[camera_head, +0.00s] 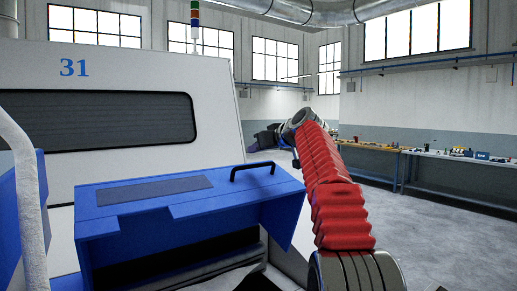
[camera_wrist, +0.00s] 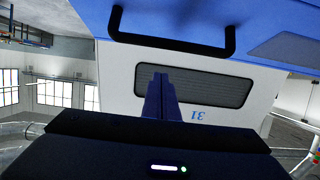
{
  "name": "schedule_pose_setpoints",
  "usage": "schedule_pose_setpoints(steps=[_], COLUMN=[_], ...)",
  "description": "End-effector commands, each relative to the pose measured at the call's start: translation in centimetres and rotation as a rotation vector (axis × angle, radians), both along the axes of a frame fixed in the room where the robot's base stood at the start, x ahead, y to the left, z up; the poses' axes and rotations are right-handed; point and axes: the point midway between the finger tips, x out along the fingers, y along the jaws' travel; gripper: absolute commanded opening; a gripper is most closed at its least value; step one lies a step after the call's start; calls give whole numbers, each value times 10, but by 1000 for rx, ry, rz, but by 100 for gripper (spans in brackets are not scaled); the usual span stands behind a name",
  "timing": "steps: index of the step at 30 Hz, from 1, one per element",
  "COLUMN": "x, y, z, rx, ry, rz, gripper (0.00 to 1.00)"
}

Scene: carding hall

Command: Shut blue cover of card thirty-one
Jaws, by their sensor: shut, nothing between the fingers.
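The blue cover (camera_head: 240,206) of the white carding machine marked 31 (camera_head: 74,67) stands raised, with a dark gap and grey material showing beneath its front edge. A black bar handle (camera_head: 252,168) sits on its top at the right. In the wrist view, which is upside down, the handle (camera_wrist: 172,42) and the blue cover (camera_wrist: 190,14) are at the top. My gripper (camera_wrist: 160,76) is shut and empty, apart from the handle in that picture. In the head view the gripper's fingers cannot be made out at the end of my arm.
The machine's dark window (camera_head: 95,120) is behind the cover. A white curved pipe (camera_head: 25,180) stands at the near left. Workbenches with small items (camera_head: 455,156) line the right wall. The grey floor (camera_head: 440,230) on the right is clear.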

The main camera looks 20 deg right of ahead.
Motion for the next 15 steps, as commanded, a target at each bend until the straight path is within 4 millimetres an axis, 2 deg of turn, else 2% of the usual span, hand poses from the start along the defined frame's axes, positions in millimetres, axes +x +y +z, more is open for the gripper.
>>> schedule_pose_setpoints(steps=[15], x=[-9], y=[-1], z=[-12], rx=[1], ry=[-1], rz=[1], gripper=[0])
